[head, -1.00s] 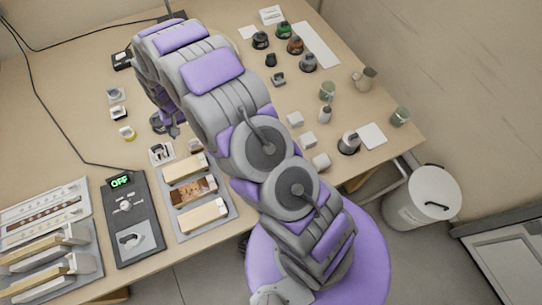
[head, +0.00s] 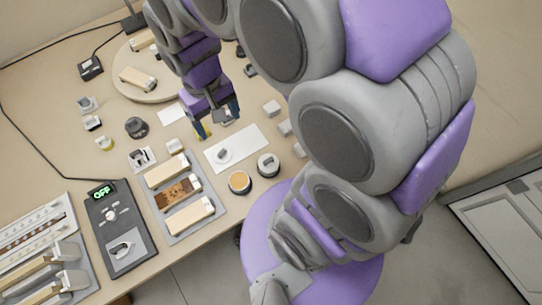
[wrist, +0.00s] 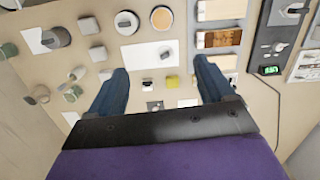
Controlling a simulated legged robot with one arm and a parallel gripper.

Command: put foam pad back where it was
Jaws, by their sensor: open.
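My gripper (head: 219,118) hangs over the bench just beyond a white board, open, with its fingers spread apart. In the wrist view, the gap between the fingertips (wrist: 158,80) is empty. A small yellow block (wrist: 172,81) shows between the fingers there, lying on the bench below; it may be the foam pad, but I cannot tell for sure. In the head view the yellow block (head: 203,131) is partly hidden by my gripper. A small dark-and-white item (wrist: 147,84) lies beside it.
The white board (head: 247,142) carries a grey knob. Two round pieces (head: 239,183) stand nearer me. A grey tray (head: 218,228) with three blocks and a panel (head: 134,258) reading OFF are left. A round board (head: 125,90) is at the back. White cubes (head: 271,108) stand right.

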